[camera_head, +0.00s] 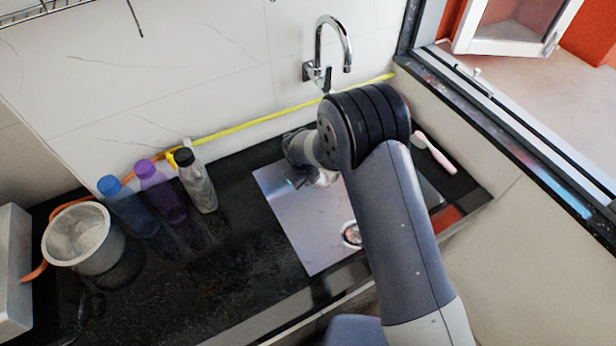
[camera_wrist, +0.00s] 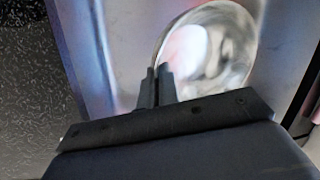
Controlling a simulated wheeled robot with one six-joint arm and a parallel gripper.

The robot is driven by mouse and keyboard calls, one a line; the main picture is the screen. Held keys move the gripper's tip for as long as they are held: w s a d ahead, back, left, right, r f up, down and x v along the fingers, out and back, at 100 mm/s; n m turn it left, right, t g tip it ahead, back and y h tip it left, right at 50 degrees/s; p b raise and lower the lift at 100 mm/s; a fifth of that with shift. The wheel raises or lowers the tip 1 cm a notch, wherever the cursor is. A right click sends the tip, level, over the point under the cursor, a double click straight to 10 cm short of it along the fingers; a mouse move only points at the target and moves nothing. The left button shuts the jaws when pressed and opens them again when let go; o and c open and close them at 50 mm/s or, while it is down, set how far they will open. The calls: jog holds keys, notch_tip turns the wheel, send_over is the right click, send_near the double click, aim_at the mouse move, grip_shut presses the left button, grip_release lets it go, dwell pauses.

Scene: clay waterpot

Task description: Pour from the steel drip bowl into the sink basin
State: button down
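The steel sink basin (camera_head: 300,225) is set in the black counter, partly hidden behind my arm. In the wrist view its grey metal floor (camera_wrist: 95,70) lies below my gripper. The steel drip bowl (camera_wrist: 215,45) is round and shiny and shows in the wrist view in front of my fingers. My gripper (camera_wrist: 157,85) is closed on the bowl's near-left rim, which runs between the two dark fingers. In the head view the bowl shows only as a small shiny patch (camera_head: 326,178) beside my wrist, over the basin. The bowl's contents cannot be made out.
A metal pot (camera_head: 84,238) stands at the counter's left. Blue (camera_head: 128,205), purple (camera_head: 160,190) and clear (camera_head: 196,180) bottles stand beside it. A tap (camera_head: 328,55) is on the wall behind the basin. A pink brush (camera_head: 435,152) lies to the right.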

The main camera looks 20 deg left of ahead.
jog(key=shift+a+b, duration=0.1)
jog(key=shift+b, duration=0.3)
jog(key=shift+r+b, duration=0.25)
jog(key=shift+b, duration=0.25)
notch_tip(320, 180, up, 3)
jog(key=h+b, duration=0.1)
jog(key=b, duration=0.3)
jog(key=shift+t+h, duration=0.3)
jog(key=shift+r+b, duration=0.45)
jog(key=shift+r, duration=0.25)
jog(key=s+d+f+n+g+y, duration=0.1)
jog(key=d+n, duration=0.6)
jog(key=d, duration=0.5)
jog(key=s+d+f+n+g+y, duration=0.1)
jog(key=d+f+n+y, duration=0.1)
jog(key=d+n, duration=0.6)
jog(key=s+d+f+n+g+y, duration=0.1)
jog(key=d+n+y, duration=0.1)
jog(key=d+n, duration=0.6)
jog(key=shift+s+d+f+g, duration=0.1)
jog(key=shift+s+d+g, duration=0.1)
jog(key=shift+d, duration=1.75)
jog(key=shift+s+d+f+g, duration=0.1)
jog(key=shift+s+d, duration=0.05)
jog(key=shift+d, duration=1.8)
